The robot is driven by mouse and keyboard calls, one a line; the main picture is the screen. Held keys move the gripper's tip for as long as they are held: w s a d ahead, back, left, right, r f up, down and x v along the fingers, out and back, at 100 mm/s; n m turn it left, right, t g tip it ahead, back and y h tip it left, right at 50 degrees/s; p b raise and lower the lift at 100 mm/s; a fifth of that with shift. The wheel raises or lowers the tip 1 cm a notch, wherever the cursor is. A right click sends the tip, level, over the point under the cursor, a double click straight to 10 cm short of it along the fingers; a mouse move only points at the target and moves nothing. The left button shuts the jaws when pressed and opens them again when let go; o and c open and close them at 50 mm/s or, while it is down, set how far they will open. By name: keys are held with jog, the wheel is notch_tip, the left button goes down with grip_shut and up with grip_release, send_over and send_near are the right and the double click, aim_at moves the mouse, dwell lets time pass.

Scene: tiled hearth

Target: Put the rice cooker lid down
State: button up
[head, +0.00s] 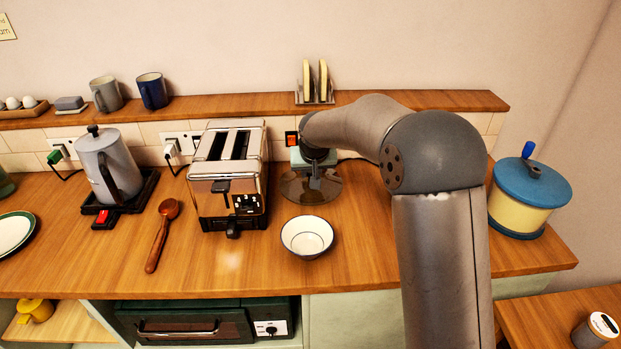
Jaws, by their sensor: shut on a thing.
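A round, see-through dark lid (297,188), which I take for the rice cooker lid, shows flat at the back of the counter, right of the toaster. My gripper (316,172) is above its middle and is shut on it, apparently at the knob. The fingers are small and partly hidden by my wrist. I cannot tell whether the lid's rim touches the counter or hangs just above it. A pale blue-green thing (299,158) shows behind my gripper, mostly hidden.
A chrome toaster (215,190) stands left of the lid, and a white bowl (307,236) in front. A wooden spoon (160,235) and grey kettle (110,170) are further left. A cream pot with a blue lid (531,190) stands right. A toast rack (315,85) is on the shelf.

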jog(key=shift+w+a+f, duration=0.1)
jog(key=shift+w+f, duration=0.25)
jog(key=shift+f, duration=1.65)
jog(key=shift+f, duration=0.2)
jog(key=o, duration=1)
jog(key=shift+r, duration=0.15)
